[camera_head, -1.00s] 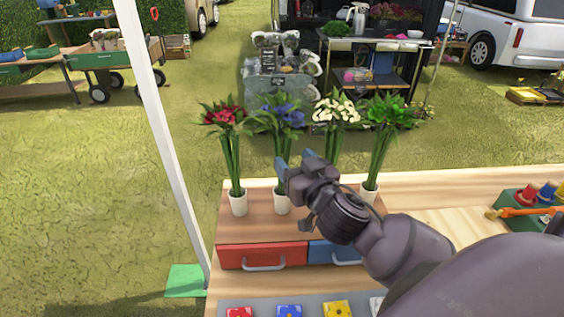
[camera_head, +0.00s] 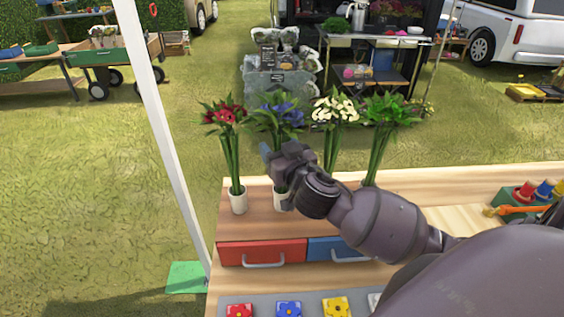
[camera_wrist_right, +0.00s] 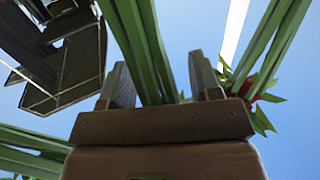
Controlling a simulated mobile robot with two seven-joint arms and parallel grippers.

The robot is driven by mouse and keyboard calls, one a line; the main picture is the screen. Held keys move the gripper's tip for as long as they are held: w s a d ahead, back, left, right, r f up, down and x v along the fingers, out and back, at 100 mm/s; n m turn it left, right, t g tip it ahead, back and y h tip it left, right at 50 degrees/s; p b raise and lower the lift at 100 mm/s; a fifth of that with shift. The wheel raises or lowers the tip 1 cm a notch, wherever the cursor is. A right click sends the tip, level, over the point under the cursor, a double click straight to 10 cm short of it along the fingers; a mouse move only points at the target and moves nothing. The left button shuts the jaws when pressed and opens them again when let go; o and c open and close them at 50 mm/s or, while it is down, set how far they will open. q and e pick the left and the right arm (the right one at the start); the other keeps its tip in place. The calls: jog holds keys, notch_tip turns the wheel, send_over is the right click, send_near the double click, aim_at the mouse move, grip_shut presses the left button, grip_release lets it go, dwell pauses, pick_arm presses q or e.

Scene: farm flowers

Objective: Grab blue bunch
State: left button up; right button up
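The blue bunch (camera_head: 281,112) stands upright in a small white vase on the wooden table, second from the left in the row of flower bunches. My right gripper (camera_head: 273,153) is at its stems, a little above the vase, and hides part of the stems and vase. In the right wrist view, the two fingers of my right gripper (camera_wrist_right: 160,85) are apart, one on each side of green stems (camera_wrist_right: 148,50). A gap shows between the stems and the right-hand finger. My left gripper is not in view.
The red bunch (camera_head: 229,118) stands close to the left. The white bunch (camera_head: 334,112) and a green-topped bunch (camera_head: 388,112) stand to the right, near my arm. Red (camera_head: 262,253) and blue (camera_head: 338,250) drawers are below. A white pole (camera_head: 165,130) rises at the left.

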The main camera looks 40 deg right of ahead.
jog(key=c, duration=1)
jog(key=shift+o, duration=0.2)
jog(key=shift+r, duration=0.1)
